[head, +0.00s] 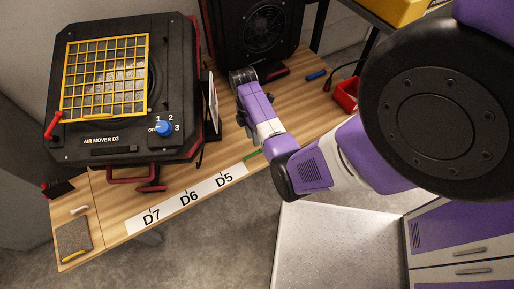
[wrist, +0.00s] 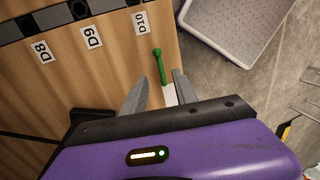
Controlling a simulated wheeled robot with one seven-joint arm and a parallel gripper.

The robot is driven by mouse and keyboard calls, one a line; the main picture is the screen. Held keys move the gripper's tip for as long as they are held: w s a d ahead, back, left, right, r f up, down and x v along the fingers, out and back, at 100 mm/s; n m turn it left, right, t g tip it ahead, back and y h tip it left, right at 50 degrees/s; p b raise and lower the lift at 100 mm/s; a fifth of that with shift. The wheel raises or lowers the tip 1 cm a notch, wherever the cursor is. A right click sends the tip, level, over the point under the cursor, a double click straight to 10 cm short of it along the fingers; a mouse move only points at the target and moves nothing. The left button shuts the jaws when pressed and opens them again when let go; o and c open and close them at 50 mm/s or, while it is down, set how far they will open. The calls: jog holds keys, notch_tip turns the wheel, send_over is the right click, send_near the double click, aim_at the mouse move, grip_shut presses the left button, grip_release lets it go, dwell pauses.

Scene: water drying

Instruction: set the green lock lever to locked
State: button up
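In the wrist view the green lock lever (wrist: 159,66) is a thin bar with a round knob at its upper end. Its lower end meets a white strip (wrist: 169,95) near the right edge of the wooden bench top. My gripper (wrist: 156,88) is open, its two grey fingers apart on either side of the lever's lower part. I see no clear contact, and the height of the fingers above the lever is hard to judge. In the head view a small green piece (head: 252,154) shows at the bench's front edge, beside my arm. My fingertips cannot be made out there.
An air mover (head: 115,125) with a yellow grille and blue knob stands on the bench. A second dark unit (head: 262,35) stands behind. A red bin (head: 345,95) is at right.

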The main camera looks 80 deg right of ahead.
aim_at(253, 155)
jog(key=f, duration=0.2)
jog(key=f+b, duration=0.1)
jog(key=f, duration=0.2)
jog(key=s+a+f, duration=0.1)
jog(key=f, duration=0.1)
jog(key=shift+f, duration=0.25)
grip_shut()
dwell(1.2)
